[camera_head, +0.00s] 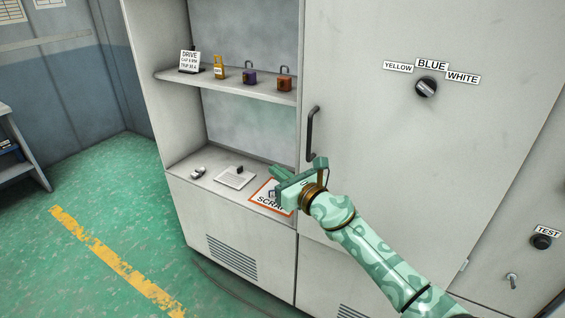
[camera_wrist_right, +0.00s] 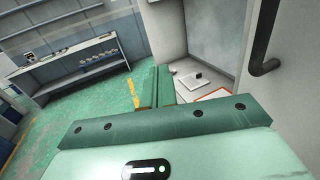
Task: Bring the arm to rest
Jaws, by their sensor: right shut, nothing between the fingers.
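My right arm comes in from the lower right in the head view. Its green gripper (camera_head: 276,174) is in front of the lower cabinet shelf, above the orange-edged SCRAP mat (camera_head: 263,199) and left of the door handle. The gripper is shut and empty. In the right wrist view the two green fingers (camera_wrist_right: 156,88) lie together, pointing toward the open shelf bay. The gripper hides part of the SCRAP mat and whatever lies behind it. My left gripper does not show in either view.
The cabinet door has a black handle (camera_head: 313,134) and a colour selector knob (camera_head: 426,87). The upper shelf (camera_head: 225,82) holds a DRIVE sign and several padlocks. A TEST knob (camera_head: 541,242) is at far right. The green floor at left is clear.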

